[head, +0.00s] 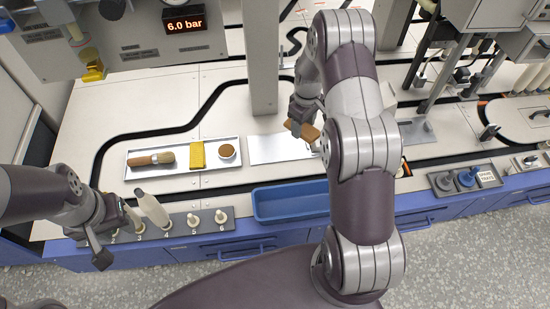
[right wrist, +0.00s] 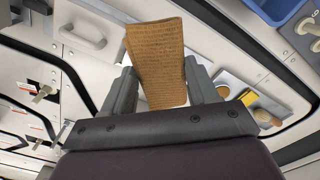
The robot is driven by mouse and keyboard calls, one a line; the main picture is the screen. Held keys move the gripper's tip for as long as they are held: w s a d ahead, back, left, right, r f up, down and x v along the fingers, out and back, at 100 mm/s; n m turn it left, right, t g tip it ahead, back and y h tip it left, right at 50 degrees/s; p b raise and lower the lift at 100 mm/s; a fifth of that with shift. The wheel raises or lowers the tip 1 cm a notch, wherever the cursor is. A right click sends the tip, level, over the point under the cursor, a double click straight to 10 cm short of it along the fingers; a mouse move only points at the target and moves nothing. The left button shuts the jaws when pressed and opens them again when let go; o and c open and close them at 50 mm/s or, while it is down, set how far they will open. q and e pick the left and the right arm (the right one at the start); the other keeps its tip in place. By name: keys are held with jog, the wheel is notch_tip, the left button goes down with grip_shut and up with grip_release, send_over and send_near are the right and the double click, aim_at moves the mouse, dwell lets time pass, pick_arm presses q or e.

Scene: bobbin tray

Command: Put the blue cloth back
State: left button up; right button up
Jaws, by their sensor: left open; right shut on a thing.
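I see no blue cloth in either view. My right gripper (head: 306,122) is shut on a brown, ribbed, flat piece (head: 301,131), which looks like a folded cloth or pad. In the right wrist view this brown piece (right wrist: 157,65) stands up between the two fingers. It is held above a pale flat plate (head: 265,156). A yellow folded cloth (head: 197,156) lies in a white tray (head: 231,141), between a wooden-handled brush (head: 152,158) and a small round brown-topped pot (head: 227,151). My left gripper (head: 112,232) is open and empty at the front left.
A dark peg rack (head: 180,229) holds several pale pegs and a tilted white cone bobbin (head: 152,209) beside my left gripper. An empty blue bin (head: 290,203) stands at the front edge. A grey post (head: 262,60) rises behind the plate. A black track winds across the bench.

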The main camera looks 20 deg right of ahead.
notch_tip(320, 180, down, 6)
jog(key=d+n+b, duration=0.1)
jog(key=d+b, duration=0.1)
jog(key=d, duration=0.1)
jog(key=b, duration=0.5)
send_over(277, 147)
notch_tip(277, 147, down, 7)
jog(key=shift+s+d+r, duration=0.1)
jog(key=shift+s+d, duration=0.05)
jog(key=shift+f, duration=0.2)
notch_tip(277, 147, down, 4)
jog(key=b, duration=0.2)
jog(key=shift+r+b, duration=0.1)
jog(key=shift+b, duration=0.3)
jog(key=shift+r, duration=0.2)
jog(key=shift+f, duration=0.2)
jog(key=o, duration=0.9)
pick_arm(q)
notch_tip(277, 147, down, 12)
jog(key=shift+r, duration=0.2)
pick_arm(e)
jog(key=shift+o, duration=0.2)
